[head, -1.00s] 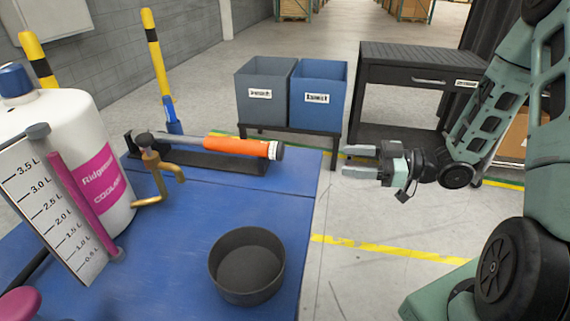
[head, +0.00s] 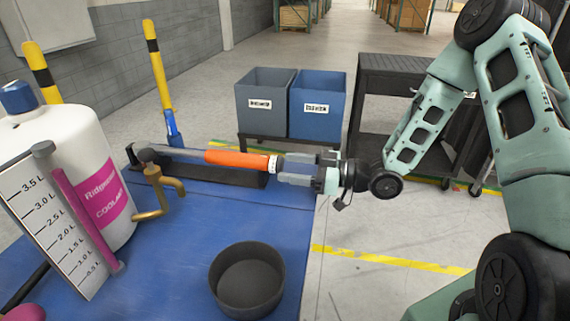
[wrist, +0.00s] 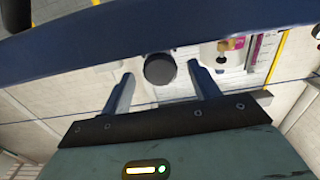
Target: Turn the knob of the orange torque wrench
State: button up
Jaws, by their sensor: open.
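The orange torque wrench (head: 235,159) lies along a black holder at the back of the blue table, its orange grip pointing right. A pale scale band (head: 269,163) and a dark end knob (head: 279,165) are at its right end. My gripper (head: 284,168) reaches in from the right, level with the wrench, fingers pointing left at the knob. It is open. In the wrist view, the dark round knob (wrist: 160,69) appears end-on between the two fingertips, with a gap on each side. I cannot tell how deep it sits between them.
A brass crank (head: 157,192), a white coolant jug (head: 80,170), a level scale (head: 55,215) and a black round bowl (head: 247,280) are on the blue table (head: 195,250). Grey (head: 258,107) and blue (head: 317,105) bins stand behind. A dark cart (head: 400,70) is behind my arm.

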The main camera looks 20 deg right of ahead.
jog(key=shift+x, duration=1.15)
jog(key=c, duration=1)
jog(key=shift+o, duration=0.2)
jog(key=shift+m+p, duration=0.35)
jog(key=shift+m, duration=0.05)
jog(key=m+p, duration=0.2)
jog(key=m, duration=0.1)
jog(key=shift+r, duration=0.1)
jog(key=shift+m+p, duration=0.85)
jog(key=shift+m, duration=0.85)
